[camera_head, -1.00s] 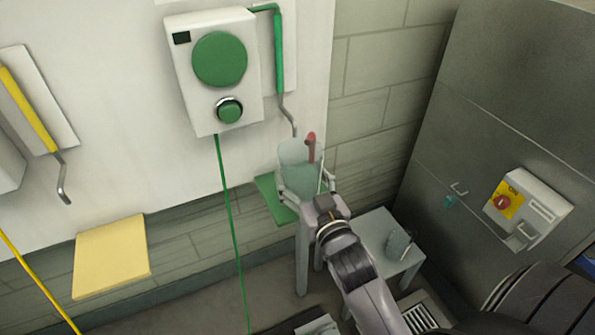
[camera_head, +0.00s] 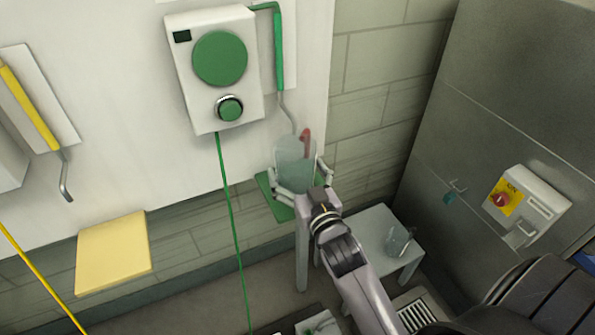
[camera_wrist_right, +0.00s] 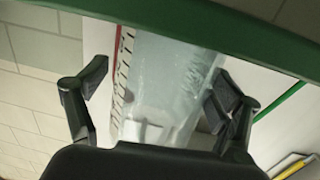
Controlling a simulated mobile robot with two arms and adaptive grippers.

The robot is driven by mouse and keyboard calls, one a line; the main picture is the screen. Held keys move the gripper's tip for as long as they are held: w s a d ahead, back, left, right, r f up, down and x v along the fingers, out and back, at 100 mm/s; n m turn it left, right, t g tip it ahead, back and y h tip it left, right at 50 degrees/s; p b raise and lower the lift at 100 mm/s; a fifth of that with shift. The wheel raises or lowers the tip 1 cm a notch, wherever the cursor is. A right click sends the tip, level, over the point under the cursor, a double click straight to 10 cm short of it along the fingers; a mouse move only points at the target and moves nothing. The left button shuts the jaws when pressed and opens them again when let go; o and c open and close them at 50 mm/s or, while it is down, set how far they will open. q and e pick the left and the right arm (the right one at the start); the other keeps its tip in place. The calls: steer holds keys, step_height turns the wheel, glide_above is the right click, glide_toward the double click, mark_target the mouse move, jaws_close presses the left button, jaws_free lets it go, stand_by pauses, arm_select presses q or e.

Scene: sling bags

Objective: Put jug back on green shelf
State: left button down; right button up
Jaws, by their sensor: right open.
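The jug (camera_head: 293,165) is clear, with a red part at its upper right. It stands upright at the green shelf (camera_head: 268,190) on the wall, and appears to rest on it. My right gripper (camera_head: 301,178) is open, with one finger on each side of the jug's body. In the right wrist view the jug (camera_wrist_right: 165,85) lies between the spread fingers of the gripper (camera_wrist_right: 157,92), with gaps visible on both sides. A green edge, likely the shelf (camera_wrist_right: 210,25), crosses the top there. The jug's base is partly hidden in the head view. My left gripper is not in view.
A white box with a green disc (camera_head: 220,58) hangs above the shelf, with a green-handled hook (camera_head: 279,60) beside it. A grey side table (camera_head: 372,228) below carries another clear vessel (camera_head: 399,242). A yellow shelf (camera_head: 113,253) is at left, empty.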

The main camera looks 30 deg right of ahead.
steer(key=shift+r, duration=0.1)
steer(key=s+a+b, duration=0.1)
steer(key=s+b, duration=0.1)
steer(key=s, duration=1)
steer(key=shift+a, duration=0.2)
